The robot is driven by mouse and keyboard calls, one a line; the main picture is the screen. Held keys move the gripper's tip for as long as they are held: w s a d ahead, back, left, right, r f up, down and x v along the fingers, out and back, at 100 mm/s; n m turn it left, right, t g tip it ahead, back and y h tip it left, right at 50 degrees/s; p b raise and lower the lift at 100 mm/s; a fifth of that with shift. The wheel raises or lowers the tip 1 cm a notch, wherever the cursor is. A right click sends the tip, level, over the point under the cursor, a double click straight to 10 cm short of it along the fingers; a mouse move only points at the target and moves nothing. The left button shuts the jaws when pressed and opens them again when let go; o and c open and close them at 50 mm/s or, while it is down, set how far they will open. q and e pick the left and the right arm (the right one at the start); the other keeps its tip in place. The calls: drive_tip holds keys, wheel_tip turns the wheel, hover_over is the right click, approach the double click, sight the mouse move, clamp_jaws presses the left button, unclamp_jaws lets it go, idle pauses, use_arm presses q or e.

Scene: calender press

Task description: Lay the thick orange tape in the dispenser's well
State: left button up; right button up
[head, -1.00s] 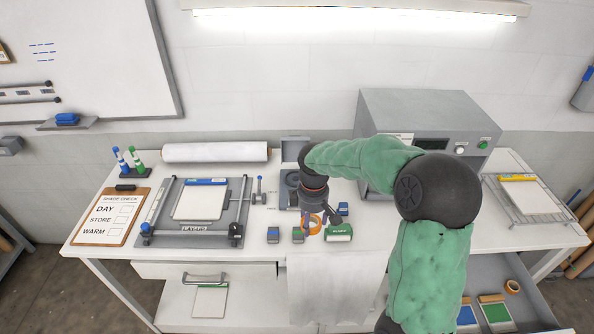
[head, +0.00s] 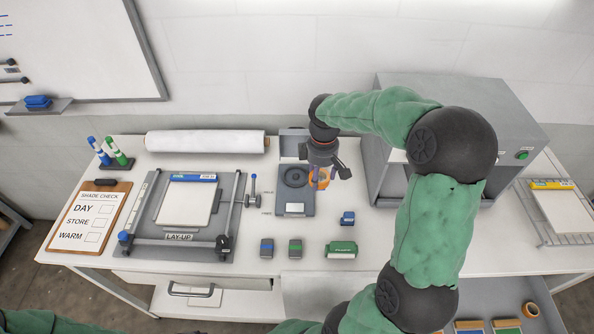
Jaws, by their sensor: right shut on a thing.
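The orange tape (head: 319,181) is a ring held in my right gripper (head: 319,176), which is shut on it and points down. The fingers partly cover the ring. The dispenser (head: 296,204) is a grey tray on the table with a dark round well (head: 295,177) toward its back. The tape is at the right edge of the dispenser, just right of the well; whether it touches the tray I cannot tell. The well looks empty of orange tape. My left gripper is not in view.
A lay-up frame (head: 188,241) lies to the left. The grey press (head: 462,120) stands to the right. Another tape roll (head: 531,310) is in the open drawer.

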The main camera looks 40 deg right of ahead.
drive_tip(key=w+d+f, duration=0.1)
drive_tip(key=w+f, duration=0.3)
drive_tip(key=w, duration=0.5)
hover_over(296, 175)
drive_tip(key=s, duration=0.1)
wheel_tip(296, 175, down, 5)
drive_tip(key=shift+a+r+b, duration=0.15)
drive_tip(key=shift+b, duration=0.2)
drive_tip(key=shift+w+f, duration=0.4)
drive_tip(key=shift+f, duration=0.1)
wheel_tip(296, 175, down, 3)
drive_tip(key=shift+w+f, duration=0.1)
drive_tip(key=shift+f, duration=0.05)
drive_tip(key=shift+b, duration=0.3)
drive_tip(key=o, duration=1.1)
drive_tip(key=shift+f, duration=0.1)
